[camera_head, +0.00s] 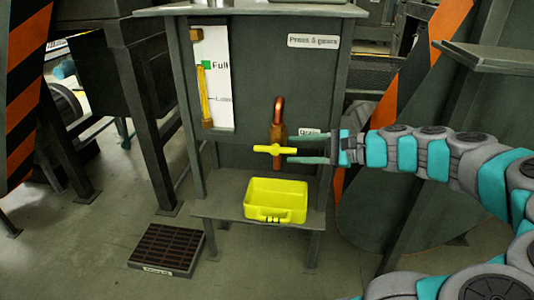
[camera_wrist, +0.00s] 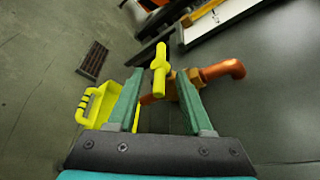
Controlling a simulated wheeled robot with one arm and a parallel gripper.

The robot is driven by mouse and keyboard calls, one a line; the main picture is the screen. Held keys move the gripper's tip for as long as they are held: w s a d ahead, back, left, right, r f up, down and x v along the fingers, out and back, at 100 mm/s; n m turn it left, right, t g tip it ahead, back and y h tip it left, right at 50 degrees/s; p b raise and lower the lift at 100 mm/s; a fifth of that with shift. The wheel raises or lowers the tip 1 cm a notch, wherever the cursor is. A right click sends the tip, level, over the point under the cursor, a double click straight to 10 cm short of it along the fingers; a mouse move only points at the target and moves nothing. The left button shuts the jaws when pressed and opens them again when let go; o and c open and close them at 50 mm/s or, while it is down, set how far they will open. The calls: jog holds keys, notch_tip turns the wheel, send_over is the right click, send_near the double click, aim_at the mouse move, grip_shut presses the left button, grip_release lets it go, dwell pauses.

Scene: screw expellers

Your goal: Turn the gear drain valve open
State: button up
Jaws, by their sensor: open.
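The drain valve has a yellow bar handle (camera_head: 274,150) that lies about level across a copper-coloured valve body and pipe (camera_head: 278,118) on the front of the dark gear cabinet. The handle (camera_wrist: 160,66) and the copper pipe (camera_wrist: 222,69) also show in the wrist view. My gripper (camera_head: 296,150) reaches in from the right, its fingertips close to the handle's right end. In the wrist view my gripper (camera_wrist: 160,82) is open, with the handle seen between and just beyond its fingers. Whether a finger touches the handle I cannot tell.
A yellow bin (camera_head: 276,214) stands on a shelf (camera_head: 225,208) below the valve. A sight gauge (camera_head: 205,92) with a "Full" mark is left of the valve. A floor grate (camera_head: 166,249) lies at lower left. A striped panel (camera_head: 432,50) stands behind my arm.

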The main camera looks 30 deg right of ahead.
aim_at(280, 150)
jog(key=shift+x, duration=3.8)
jog(key=shift+d, duration=0.1)
jog(key=shift+c, duration=0.3)
jog(key=shift+f, duration=0.15)
grip_shut()
